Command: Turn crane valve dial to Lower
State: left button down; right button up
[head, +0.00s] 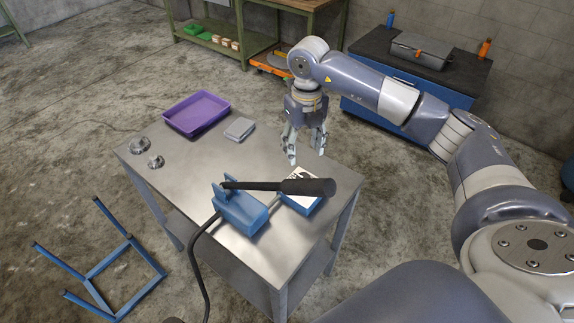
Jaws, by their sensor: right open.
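A blue valve box (297,207) with a white-and-black face sits near the right edge of the metal table. I take it to be the crane valve. The black pump handle crosses in front of it and hides part of its face. I cannot make out the dial or its setting. My right gripper (307,155) points down above the table's far right edge, behind the valve box and apart from it. Its fingers are open with nothing between them. My left gripper is not in view.
A blue hand pump (240,209) with a long black handle (300,187) and hose stands beside the valve box. A purple tray (196,113), a grey box (239,128) and two metal parts (140,145) occupy the table's far left.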

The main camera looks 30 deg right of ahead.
aim_at(303, 175)
jog(key=f, duration=0.2)
jog(key=f+p, duration=0.1)
jog(key=f, duration=0.1)
jog(key=f+p, duration=0.1)
jog(key=f, duration=0.2)
jog(key=shift+s+d+f, duration=0.1)
jog(key=shift+s+d, duration=0.05)
jog(key=shift+s, duration=0.25)
notch_tip(303, 175, down, 3)
jog(key=shift+w+f, duration=0.1)
jog(key=shift+f, duration=0.1)
jog(key=c, duration=0.9)
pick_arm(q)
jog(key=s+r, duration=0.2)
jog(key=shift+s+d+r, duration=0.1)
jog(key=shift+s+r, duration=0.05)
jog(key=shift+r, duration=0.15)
pick_arm(e)
jog(key=shift+c, duration=0.8)
